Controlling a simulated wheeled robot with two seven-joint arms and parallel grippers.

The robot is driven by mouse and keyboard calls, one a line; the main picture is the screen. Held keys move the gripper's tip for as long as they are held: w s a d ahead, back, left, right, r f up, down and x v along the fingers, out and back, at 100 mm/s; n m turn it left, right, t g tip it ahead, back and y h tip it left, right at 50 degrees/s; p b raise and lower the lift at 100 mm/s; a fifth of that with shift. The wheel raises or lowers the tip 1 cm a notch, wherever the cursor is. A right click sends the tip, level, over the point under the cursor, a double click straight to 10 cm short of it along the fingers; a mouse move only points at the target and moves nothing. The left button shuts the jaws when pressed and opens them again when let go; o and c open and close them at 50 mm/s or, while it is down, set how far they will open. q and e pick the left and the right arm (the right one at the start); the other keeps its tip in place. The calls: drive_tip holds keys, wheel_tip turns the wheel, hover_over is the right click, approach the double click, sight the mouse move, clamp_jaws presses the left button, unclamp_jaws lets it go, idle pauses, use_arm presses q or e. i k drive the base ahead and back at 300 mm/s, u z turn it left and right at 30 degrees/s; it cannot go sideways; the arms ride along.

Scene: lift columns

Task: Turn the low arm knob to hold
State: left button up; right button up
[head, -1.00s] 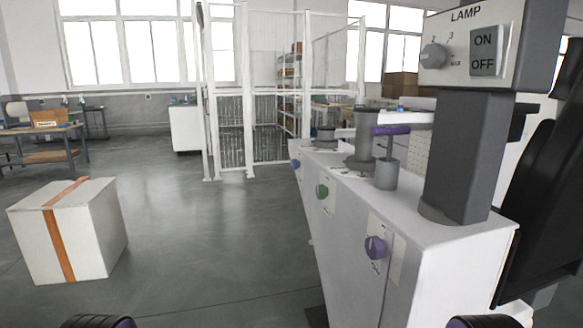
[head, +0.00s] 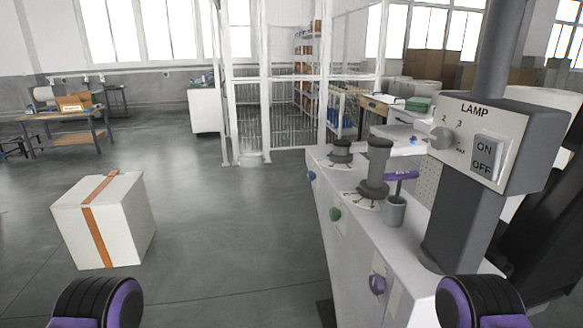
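A white cabinet (head: 372,245) stands right of centre. Three round knobs sit on its side: a blue knob (head: 311,176) at the far end, a green knob (head: 335,214) in the middle and a purple knob (head: 377,284) nearest me. On its top stand a short dark column (head: 342,152), a taller grey column (head: 377,165) and a small grey column (head: 396,209) with a purple arm (head: 401,175). The lettering by the knobs is too small to read. Only black and purple parts of my arms show at the bottom edge; neither gripper is visible.
A thick grey post (head: 461,222) at the cabinet's near end carries a LAMP box (head: 478,139) with a dial and an ON/OFF switch. A white carton (head: 122,228) with orange tape stands on the floor at left. The floor between carton and cabinet is clear.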

sight(311, 176)
drive_tip(key=u, duration=0.8)
drive_tip(key=i, duration=2.05)
drive_tip(key=z, duration=1.65)
